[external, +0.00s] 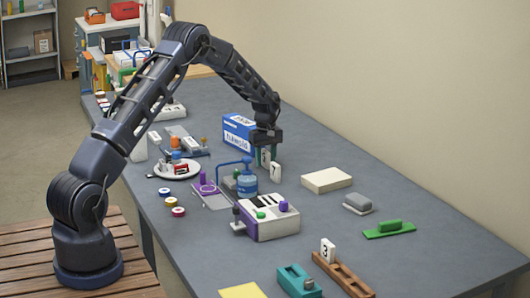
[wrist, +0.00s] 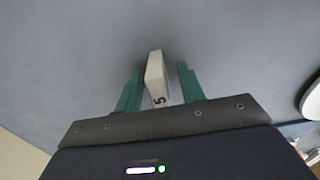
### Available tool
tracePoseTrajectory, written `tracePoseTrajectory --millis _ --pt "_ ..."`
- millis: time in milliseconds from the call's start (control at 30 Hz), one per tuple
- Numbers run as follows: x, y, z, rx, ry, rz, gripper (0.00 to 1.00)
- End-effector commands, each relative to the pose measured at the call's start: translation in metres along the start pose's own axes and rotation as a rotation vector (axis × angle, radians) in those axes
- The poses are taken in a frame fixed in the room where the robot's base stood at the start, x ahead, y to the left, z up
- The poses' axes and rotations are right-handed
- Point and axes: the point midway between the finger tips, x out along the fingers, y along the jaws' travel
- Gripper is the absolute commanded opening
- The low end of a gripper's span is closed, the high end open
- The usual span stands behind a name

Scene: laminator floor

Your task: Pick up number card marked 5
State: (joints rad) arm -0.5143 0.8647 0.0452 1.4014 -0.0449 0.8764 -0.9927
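In the wrist view a white number card (wrist: 155,72) with a dark 5 on its near end sits between the two green fingers of my gripper (wrist: 159,85). Narrow gaps show on both sides, so the gripper is open around it and not touching it. In the external view my gripper (external: 264,150) points down over the table beside the blue box. A small white card (external: 276,172) with a dark mark stands just below and right of it; the mark is too small to read. Another white piece shows at the fingers, partly hidden.
A blue box (external: 238,132) stands left of the gripper. A cream block (external: 326,180) lies to the right. A card marked 3 (external: 327,250) stands on a wooden rack (external: 345,276).

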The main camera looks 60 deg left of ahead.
Motion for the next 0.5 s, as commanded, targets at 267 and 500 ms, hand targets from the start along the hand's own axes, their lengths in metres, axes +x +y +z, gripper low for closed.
tracePoseTrajectory --millis 267,500 --pt "0.0004 0.0001 -0.0001 0.000 0.000 0.000 0.23" --pt "0.0002 0.0001 -0.0002 0.000 0.000 0.000 0.00"
